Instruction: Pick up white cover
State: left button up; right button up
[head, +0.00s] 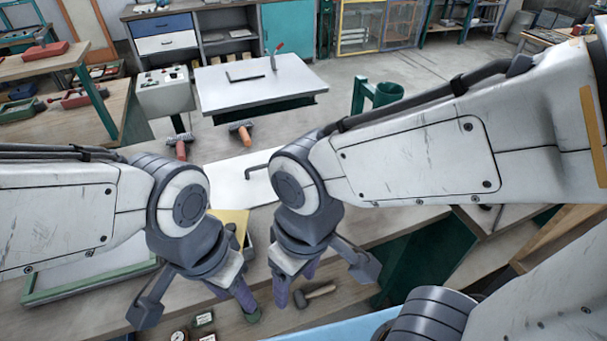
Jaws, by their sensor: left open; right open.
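A flat white panel (232,184) with a dark bent handle lies on the workbench near the picture's middle; it looks like the white cover. My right wrist hides its right part. A second white panel (225,92) with a dark handle lies farther back on a separate table. My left gripper (232,292) is open, pointing down over the front of the bench. My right gripper (295,282) is open just to its right, also pointing down. Both are nearer to me than the near panel and apart from it. Nothing is seen between their fingers.
A hammer (316,294) lies beside the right gripper. A yellow sheet (231,218) lies behind the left gripper. A green-rimmed tray (50,297) is at the left. Two brushes (180,147) (241,132) lie behind the near panel. A green holder (386,93) stands farther back.

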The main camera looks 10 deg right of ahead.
aim_at(242, 183)
jog(key=z, duration=0.4)
jog(key=k, duration=0.45)
jog(key=z, duration=0.8)
jog(key=i, duration=0.85)
jog(key=u, duration=1)
jog(key=i, duration=0.4)
jog(key=u, duration=0.5)
